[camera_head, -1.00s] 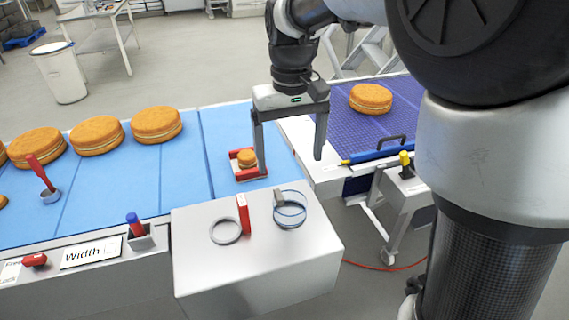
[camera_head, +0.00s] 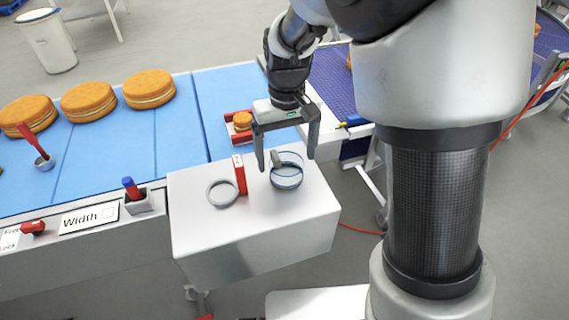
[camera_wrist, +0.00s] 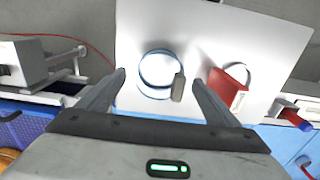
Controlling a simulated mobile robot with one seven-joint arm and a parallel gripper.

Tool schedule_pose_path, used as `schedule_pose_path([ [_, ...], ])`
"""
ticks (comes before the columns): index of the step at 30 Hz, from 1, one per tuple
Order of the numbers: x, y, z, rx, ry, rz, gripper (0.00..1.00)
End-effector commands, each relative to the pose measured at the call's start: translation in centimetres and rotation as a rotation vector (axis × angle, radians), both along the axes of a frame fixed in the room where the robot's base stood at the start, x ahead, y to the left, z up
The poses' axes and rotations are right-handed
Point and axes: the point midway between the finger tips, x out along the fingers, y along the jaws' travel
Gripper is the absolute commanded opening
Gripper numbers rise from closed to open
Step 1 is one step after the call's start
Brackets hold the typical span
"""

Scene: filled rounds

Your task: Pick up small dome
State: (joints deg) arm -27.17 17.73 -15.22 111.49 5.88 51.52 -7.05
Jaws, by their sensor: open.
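The small dome (camera_head: 287,181) looks clear with blue-edged rings and a grey grip piece. It sits on the right part of the grey metal box top (camera_head: 310,210). In the wrist view the dome (camera_wrist: 157,72) shows between the fingertips in the picture, with its grey grip piece (camera_wrist: 178,88) towards the right finger. My gripper (camera_head: 286,164) is open and empty, with its fingers pointing down over the dome. It also shows in the wrist view (camera_wrist: 158,77). The height left between fingertips and dome is hard to tell.
A red block with a white face (camera_head: 239,174) and a grey ring (camera_head: 222,194) lie left of the dome. A small round cake (camera_head: 242,120) sits in a red holder on the blue belt (camera_head: 225,90) behind. Large cakes (camera_head: 149,89) stand further left.

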Motion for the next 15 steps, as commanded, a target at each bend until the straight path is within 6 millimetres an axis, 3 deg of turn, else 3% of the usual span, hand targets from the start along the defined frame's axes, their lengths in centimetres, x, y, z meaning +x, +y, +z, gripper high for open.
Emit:
schedule_pose_path([
  [4, 0.0, 0.01, 0.04, 0.0, 0.0, 0.0, 0.85],
  [12, 0.0, 0.01, 0.06, 0.0, 0.0, 0.0, 0.42],
  [15, 0.01, 0.01, 0.08, 0.0, 0.0, 0.0, 0.42],
])
